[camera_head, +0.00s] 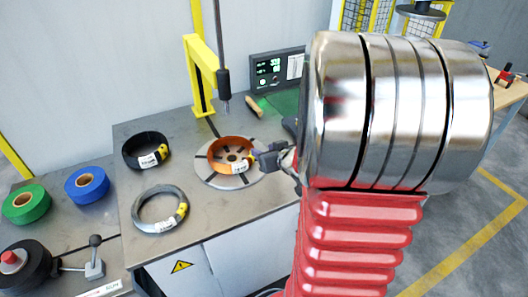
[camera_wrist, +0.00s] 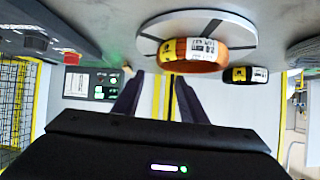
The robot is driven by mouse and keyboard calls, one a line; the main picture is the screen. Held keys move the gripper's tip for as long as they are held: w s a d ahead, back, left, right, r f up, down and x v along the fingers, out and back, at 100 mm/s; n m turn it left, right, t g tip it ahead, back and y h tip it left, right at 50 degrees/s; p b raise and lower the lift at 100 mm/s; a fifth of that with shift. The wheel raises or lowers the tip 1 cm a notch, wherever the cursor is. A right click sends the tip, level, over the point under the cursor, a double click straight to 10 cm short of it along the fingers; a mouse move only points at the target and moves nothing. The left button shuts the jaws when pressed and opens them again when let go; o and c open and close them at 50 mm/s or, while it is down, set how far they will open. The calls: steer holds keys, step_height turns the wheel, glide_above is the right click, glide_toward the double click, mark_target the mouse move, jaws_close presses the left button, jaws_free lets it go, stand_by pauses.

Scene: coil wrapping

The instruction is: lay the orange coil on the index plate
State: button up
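The orange coil (camera_head: 231,142) lies flat on the round grey index plate (camera_head: 222,183), around its hub, with a white label and a yellow tag on its near right side. In the wrist view, which looks upside down, the orange coil (camera_wrist: 215,63) rests against the slotted plate (camera_wrist: 180,22). My gripper (camera_head: 262,158) is at the plate's right edge, close beside the coil. In the wrist view my gripper (camera_wrist: 162,85) has its two dark fingers apart, with nothing between them. My shiny arm link hides part of the gripper in the head view.
A black coil (camera_head: 130,152) and a grey coil (camera_head: 140,220) lie on the bench left of the plate. A yellow post (camera_head: 190,75) with a hanging dark rod (camera_head: 223,85) stands behind it. A control panel (camera_head: 275,70) is at the back. Green and blue rolls (camera_head: 86,184) sit farther left.

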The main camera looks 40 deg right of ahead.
steer(key=shift+a+r, duration=0.1)
stand_by(0.3)
steer(key=s+a+r+g+h, duration=0.2)
steer(key=a+r+g, duration=0.1)
steer(key=a+r, duration=0.5)
steer(key=s+a+r+n+g+y, duration=0.1)
steer(key=s+a+y, duration=0.1)
steer(key=s+a, duration=0.5)
steer(key=s+a+r+n+g+y, duration=0.1)
steer(key=s+a+n+g+y, duration=0.1)
steer(key=s+a, duration=0.5)
steer(key=a, duration=0.5)
steer(key=shift+s+a+r+y, duration=0.2)
steer(key=shift+a+r+y, duration=0.1)
steer(key=shift+a+r, duration=0.1)
